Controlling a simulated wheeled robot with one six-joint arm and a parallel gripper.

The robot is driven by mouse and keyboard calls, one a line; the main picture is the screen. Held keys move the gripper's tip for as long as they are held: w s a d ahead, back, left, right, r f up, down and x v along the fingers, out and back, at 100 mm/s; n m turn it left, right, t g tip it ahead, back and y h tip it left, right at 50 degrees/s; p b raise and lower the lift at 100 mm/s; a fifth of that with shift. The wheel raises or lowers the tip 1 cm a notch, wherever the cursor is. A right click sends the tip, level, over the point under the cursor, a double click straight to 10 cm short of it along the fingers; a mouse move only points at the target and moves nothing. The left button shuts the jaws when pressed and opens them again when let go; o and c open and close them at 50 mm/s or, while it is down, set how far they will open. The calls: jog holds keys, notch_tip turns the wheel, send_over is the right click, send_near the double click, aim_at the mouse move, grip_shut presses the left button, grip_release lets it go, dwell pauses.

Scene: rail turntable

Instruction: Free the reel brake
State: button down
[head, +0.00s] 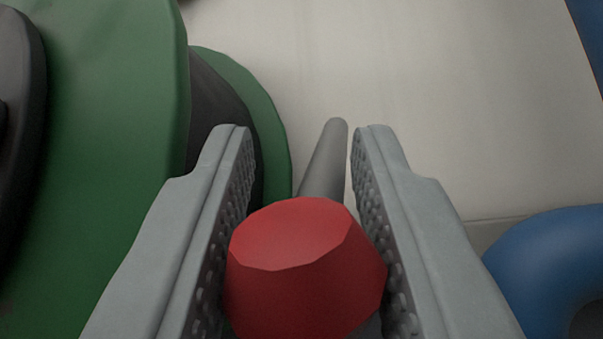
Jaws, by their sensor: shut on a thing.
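A red faceted knob (303,265) sits between the two grey fingers of my gripper (305,240) in the head view. The ridged inner faces of both fingers press against its sides, so the gripper is shut on it. A grey rod (324,160) runs from behind the knob, up and slightly right, between the fingertips; it looks like the brake lever's shaft. The green reel (110,120) fills the left side, with a dark hub part between its two green discs. The lower end of the knob is cut off by the frame's bottom edge.
A thick blue curved tube or ring (545,262) lies at the lower right, close to the right finger. A blue edge (592,30) shows at the top right corner. The pale surface (420,80) behind is bare.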

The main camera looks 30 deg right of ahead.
jog(key=shift+f, duration=0.1)
jog(key=c, duration=1.4)
grip_release()
jog(key=v, duration=1.7)
jog(key=shift+f, duration=0.2)
